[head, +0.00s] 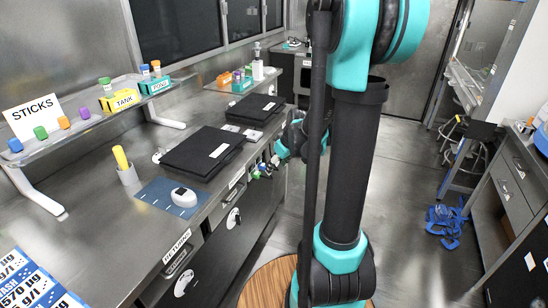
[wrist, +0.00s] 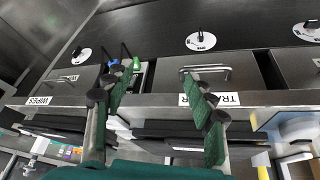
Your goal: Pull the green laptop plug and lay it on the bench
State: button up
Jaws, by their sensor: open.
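The green laptop plug (wrist: 136,64) shows in the wrist view at the bench's front face, beside a blue plug (wrist: 115,66). Dark cords rise by them. My gripper (wrist: 155,92) is open and empty, with its green-padded fingers spread. The plugs appear beyond the fingertips, nearer the left finger; I see no contact. In the head view my gripper (head: 285,148) is at the bench's front edge, partly behind my arm, close to the small coloured plugs. Two black laptops, a nearer one (head: 203,152) and a farther one (head: 254,109), lie on the bench (head: 112,192).
A blue mat (head: 152,198) with a white mouse (head: 184,197) and a cup (head: 128,176) with a yellow item stand left of the nearer laptop. A raised shelf (head: 75,130) runs behind. Drawer handles (wrist: 206,70) and round dials line the bench front.

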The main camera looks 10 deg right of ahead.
jog(key=w+d+f+n+y, duration=0.15)
jog(key=w+f+n, duration=0.35)
jog(key=w, duration=0.9)
send_near(259, 174)
jog(key=shift+t, duration=0.3)
jog(key=x, duration=0.9)
jog(key=shift+s+f, duration=0.2)
jog(key=shift+s, duration=0.05)
jog(key=shift+c, duration=0.4)
jog(key=c, duration=1.2)
jog(key=shift+s+d+m, duration=0.25)
jog(key=shift+d+m, duration=0.05)
jog(key=shift+d, duration=0.2)
grip_shut()
jog(key=shift+s+d, duration=0.9)
jog(key=shift+d, duration=0.3)
